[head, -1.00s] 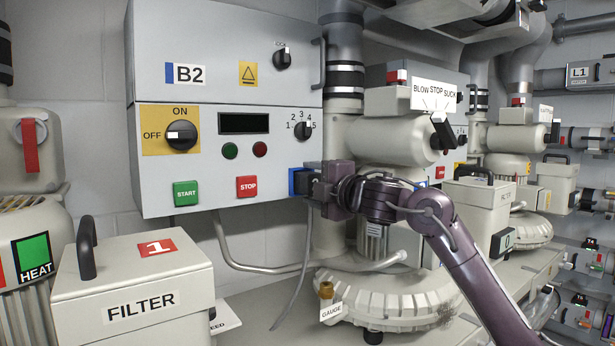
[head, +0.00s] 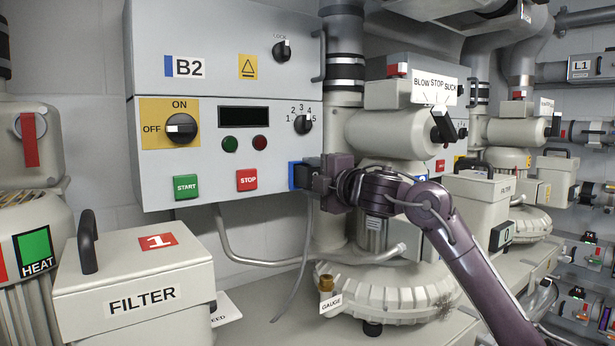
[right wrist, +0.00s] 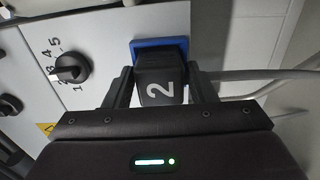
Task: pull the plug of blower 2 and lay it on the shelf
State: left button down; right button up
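The plug of blower 2 (right wrist: 160,78) is black with a white 2. It sits in the blue-rimmed socket (head: 296,176) at the lower right edge of the B2 control box (head: 225,90). My right gripper (head: 318,178) is at the socket, reaching in from the right. In the right wrist view its two fingers (right wrist: 160,88) stand on either side of the plug, with narrow gaps; it looks open. A grey cable (head: 300,260) hangs down below the plug. My left gripper is not in view.
The bench around blower 2 (head: 385,290) has a gauge (head: 327,284) with a tag. A filter box (head: 140,275) stands at the left front. A bent pipe (head: 250,261) runs below the control box. Blow/stop/suck lever (head: 443,125) is above my right arm.

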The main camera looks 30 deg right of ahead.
jog(key=c, duration=0.9)
jog(key=shift+f, duration=0.15)
jog(key=s+b, duration=0.3)
jog(key=s, duration=0.3)
jog(key=shift+s+d+r, duration=0.2)
jog(key=shift+s+d, duration=0.05)
jog(key=shift+s, duration=0.05)
dwell(0.5)
